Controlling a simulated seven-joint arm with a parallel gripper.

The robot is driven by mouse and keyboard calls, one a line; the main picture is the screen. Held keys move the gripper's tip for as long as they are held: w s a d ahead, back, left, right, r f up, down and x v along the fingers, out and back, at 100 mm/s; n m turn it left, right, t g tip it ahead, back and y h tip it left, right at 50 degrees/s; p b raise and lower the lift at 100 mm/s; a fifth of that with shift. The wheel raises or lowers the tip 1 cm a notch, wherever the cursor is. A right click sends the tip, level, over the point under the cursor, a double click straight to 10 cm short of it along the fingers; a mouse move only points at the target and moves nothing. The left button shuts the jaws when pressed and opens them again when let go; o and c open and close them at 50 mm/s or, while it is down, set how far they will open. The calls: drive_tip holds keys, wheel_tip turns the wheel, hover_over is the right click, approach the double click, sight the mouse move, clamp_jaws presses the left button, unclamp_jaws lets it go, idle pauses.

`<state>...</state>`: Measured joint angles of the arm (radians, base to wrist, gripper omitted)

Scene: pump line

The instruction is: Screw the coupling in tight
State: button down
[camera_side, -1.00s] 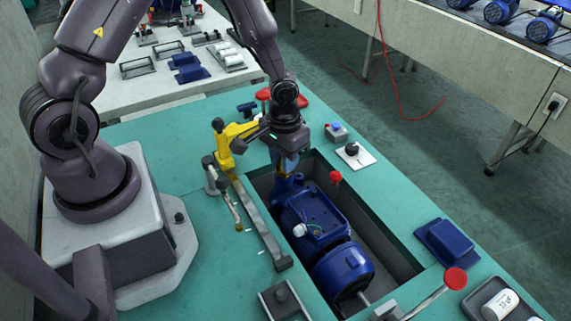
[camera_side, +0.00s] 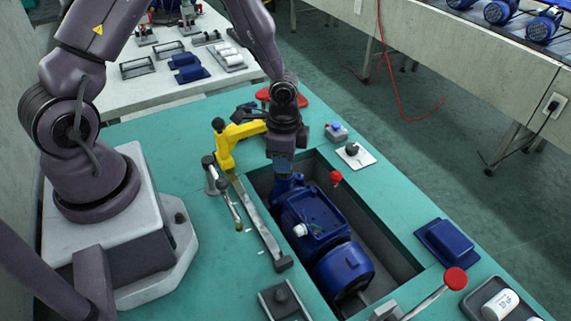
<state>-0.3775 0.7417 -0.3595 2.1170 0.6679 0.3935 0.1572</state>
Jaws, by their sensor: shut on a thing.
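My gripper (camera_side: 283,166) points down at the far end of the blue pump (camera_side: 312,218), over its upright blue port (camera_side: 288,182). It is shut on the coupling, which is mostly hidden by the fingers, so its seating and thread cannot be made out. The pump lies in a rectangular recess in the green bench, its round motor end (camera_side: 343,270) toward the camera.
A yellow clamp (camera_side: 226,142) stands close left of my gripper. A red-knobbed lever (camera_side: 455,278) is at the near right and another red knob (camera_side: 336,177) beside the pump. A blue cover (camera_side: 444,243) lies on the bench's right side.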

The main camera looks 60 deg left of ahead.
drive_tip(key=shift+m, duration=0.4)
drive_tip(key=m, duration=0.6)
drive_tip(key=shift+s, duration=0.1)
drive_tip(key=shift+w+m, duration=0.2)
drive_tip(key=shift+m, duration=0.3)
drive_tip(key=shift+d, duration=0.1)
drive_tip(key=m, duration=0.7)
drive_tip(key=shift+w, duration=0.1)
drive_tip(key=c, duration=1.2)
unclamp_jaws()
drive_tip(key=shift+w+r, duration=0.1)
drive_tip(key=shift+o, duration=0.2)
drive_tip(key=shift+s+r, duration=0.15)
drive_tip(key=shift+r, duration=0.9)
drive_tip(key=shift+s+r, duration=0.1)
drive_tip(key=shift+r, duration=0.95)
